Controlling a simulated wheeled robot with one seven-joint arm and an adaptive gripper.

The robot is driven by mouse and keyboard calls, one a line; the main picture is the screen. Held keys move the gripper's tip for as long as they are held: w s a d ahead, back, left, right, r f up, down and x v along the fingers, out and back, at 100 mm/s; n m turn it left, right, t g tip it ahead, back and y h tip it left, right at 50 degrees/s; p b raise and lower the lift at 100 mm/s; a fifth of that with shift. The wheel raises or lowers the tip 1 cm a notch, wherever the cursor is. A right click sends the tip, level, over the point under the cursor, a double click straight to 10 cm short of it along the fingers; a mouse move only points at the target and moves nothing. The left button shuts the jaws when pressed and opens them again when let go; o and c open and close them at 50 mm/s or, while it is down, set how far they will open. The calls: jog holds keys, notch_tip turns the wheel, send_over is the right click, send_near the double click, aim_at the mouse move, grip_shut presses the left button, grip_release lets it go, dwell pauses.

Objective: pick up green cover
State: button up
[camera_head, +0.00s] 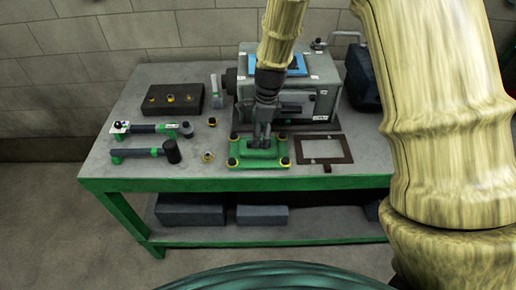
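The green cover (243,159) lies flat near the front edge of the workbench, with yellow-ringed dark fittings at its corners. My gripper (262,143) points down at the middle of the cover, and its fingertips overlap the cover's raised centre in this view. The fingers look close together, but I cannot tell whether they touch or grip the cover. The gripper hides part of the cover's back and middle.
A grey engine block (325,100) stands close behind the cover. A flat dark frame (343,160) lies to its right. My arm blocks the right side.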

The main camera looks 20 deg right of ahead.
aim_at(241, 148)
jog(key=shift+s+a+f+p, duration=0.1)
jog(key=shift+s+f+p, duration=0.25)
jog(key=shift+f, duration=0.25)
jog(key=shift+w+a+f+p, duration=0.15)
jog(key=shift+f+p, duration=0.8)
jog(key=shift+f, duration=1.25)
jog(key=c, duration=1.2)
jog(key=shift+c, duration=0.7)
jog(key=shift+r, duration=0.15)
